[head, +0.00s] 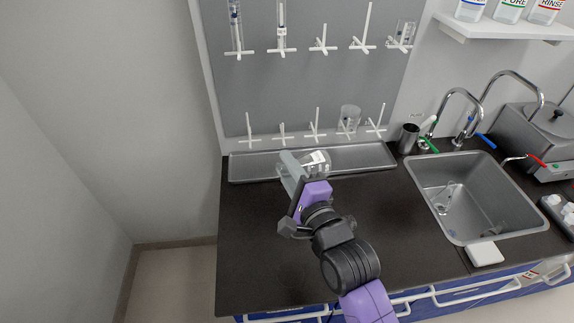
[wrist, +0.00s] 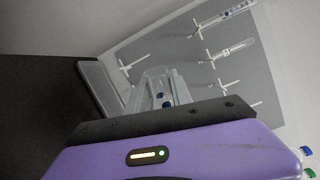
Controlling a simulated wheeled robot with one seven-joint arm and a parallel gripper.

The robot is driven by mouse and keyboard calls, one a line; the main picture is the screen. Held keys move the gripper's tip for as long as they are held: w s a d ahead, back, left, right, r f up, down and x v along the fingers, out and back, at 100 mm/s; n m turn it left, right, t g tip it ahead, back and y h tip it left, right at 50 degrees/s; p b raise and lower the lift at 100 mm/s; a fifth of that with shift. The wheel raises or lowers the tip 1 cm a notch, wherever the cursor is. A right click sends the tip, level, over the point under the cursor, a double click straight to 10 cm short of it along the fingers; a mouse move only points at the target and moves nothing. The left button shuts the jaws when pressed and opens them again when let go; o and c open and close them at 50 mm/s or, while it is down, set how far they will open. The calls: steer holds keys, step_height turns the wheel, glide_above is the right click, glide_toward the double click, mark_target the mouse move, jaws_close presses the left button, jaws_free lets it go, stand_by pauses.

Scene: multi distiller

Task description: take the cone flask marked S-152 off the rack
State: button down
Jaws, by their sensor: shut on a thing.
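My gripper (head: 298,168) is shut on a clear glass flask (head: 319,160) with a white label, in front of the rack. The label is too small to read. In the wrist view the flask (wrist: 157,80) shows between my gripper's fingers (wrist: 158,92), which hide part of it. The rack (head: 285,85) is a grey wall panel with two rows of white pegs. The flask is apart from the pegs, as far as I can tell, and appears over the metal drip tray (head: 245,168). The wrist view also shows the rack (wrist: 180,60).
Other glassware hangs on the rack, including a beaker (head: 350,116) and a tube (head: 235,25). The dark counter (head: 262,240) is clear left of my arm.

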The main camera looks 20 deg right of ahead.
steer(key=m, duration=0.4)
steer(key=shift+d, duration=0.1)
steer(key=m, duration=0.9)
steer(key=shift+m, duration=1.1)
